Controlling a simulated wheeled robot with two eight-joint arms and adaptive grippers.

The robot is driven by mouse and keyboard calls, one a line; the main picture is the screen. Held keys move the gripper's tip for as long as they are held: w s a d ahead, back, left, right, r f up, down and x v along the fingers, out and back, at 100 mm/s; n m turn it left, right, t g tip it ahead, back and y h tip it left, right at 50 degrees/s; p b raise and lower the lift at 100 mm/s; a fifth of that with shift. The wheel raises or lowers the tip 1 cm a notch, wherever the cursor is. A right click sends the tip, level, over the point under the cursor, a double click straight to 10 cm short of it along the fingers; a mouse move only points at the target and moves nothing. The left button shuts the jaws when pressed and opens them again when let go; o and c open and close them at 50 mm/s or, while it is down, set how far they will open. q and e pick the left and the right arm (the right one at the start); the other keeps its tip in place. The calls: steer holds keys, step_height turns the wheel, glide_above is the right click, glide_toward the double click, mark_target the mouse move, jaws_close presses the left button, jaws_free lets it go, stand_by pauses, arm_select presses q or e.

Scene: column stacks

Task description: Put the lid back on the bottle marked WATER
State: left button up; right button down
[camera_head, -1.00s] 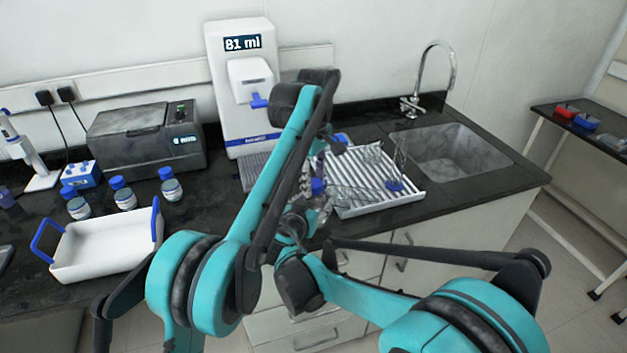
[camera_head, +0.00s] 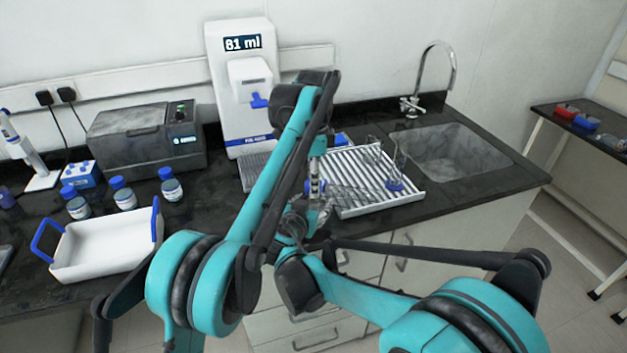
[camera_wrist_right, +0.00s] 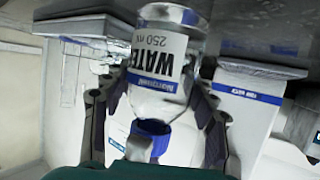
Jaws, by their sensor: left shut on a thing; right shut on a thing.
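The bottle marked WATER (camera_wrist_right: 155,75) is clear with a white label, and appears neck down in the right wrist view. My right gripper (camera_wrist_right: 152,112) is shut on it, with a dark finger on each side. Blue lid-coloured plastic (camera_wrist_right: 151,134) shows at the neck end; whether it is seated or just touching there cannot be told. In the head view my left gripper (camera_head: 316,182) hangs down in front of the rack, close above my right gripper (camera_head: 298,218). It is shut, apparently on the blue lid, which is hidden by the fingers and arm there.
A white ribbed rack (camera_head: 365,185) with glassware stands just right of the grippers, before the sink (camera_head: 455,150). A white dispenser (camera_head: 240,85) reading 81 ml stands behind. Several blue-capped bottles (camera_head: 123,194) and a white tray (camera_head: 105,245) are at left.

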arm_select(q)
steer(key=m, duration=0.9)
steer(key=shift+m, duration=0.4)
steer(key=m, duration=0.4)
steer(key=shift+f+m, duration=0.1)
steer(key=shift+m, duration=0.2)
steer(key=m, duration=0.5)
steer(key=shift+m, duration=0.3)
steer(key=o, duration=1.3)
steer(key=shift+c, duration=0.2)
